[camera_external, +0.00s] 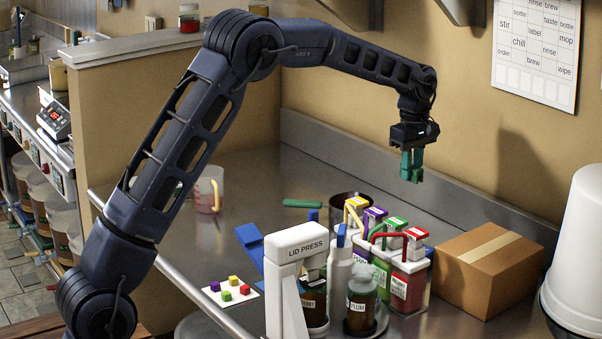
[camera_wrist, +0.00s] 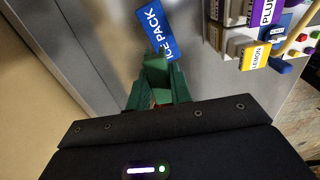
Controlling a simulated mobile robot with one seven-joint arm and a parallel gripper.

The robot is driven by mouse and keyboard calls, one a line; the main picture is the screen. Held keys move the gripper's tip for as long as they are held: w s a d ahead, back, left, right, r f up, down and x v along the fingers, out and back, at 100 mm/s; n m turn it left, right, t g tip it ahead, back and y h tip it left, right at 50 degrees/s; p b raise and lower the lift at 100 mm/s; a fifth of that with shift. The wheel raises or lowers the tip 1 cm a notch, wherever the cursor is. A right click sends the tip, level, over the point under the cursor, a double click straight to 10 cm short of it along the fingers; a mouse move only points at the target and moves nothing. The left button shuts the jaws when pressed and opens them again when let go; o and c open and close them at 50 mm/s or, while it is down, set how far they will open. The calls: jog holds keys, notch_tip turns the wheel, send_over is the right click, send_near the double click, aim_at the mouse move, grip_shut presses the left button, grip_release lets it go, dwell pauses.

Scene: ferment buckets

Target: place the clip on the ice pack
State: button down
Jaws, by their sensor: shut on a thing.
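My gripper (camera_external: 412,166) hangs above the back of the steel counter, fingers pointing down. In the wrist view its dark green fingers (camera_wrist: 156,98) are shut on a small green piece, which I take to be the clip (camera_wrist: 157,68). The clip partly blends with the fingers. The blue ice pack (camera_wrist: 154,29), with white lettering, lies on the counter past the fingertips. The clip overlaps its near end in that picture, but the height between them cannot be told. In the external view I cannot make out the ice pack; the bottles probably hide it.
Labelled bottles with coloured tops (camera_external: 392,265) stand in front of the gripper, beside a cardboard box (camera_external: 487,275). The lid press (camera_external: 300,247) and a card with coloured cubes (camera_external: 233,291) are nearer. A green stick (camera_external: 303,203) lies on open counter to the left.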

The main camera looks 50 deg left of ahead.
notch_tip(320, 180, down, 16)
jog(key=shift+f, duration=0.25)
dwell(0.4)
jog(key=shift+f, duration=0.15)
jog(key=c, duration=1.3)
grip_release()
jog(key=shift+o, duration=0.2)
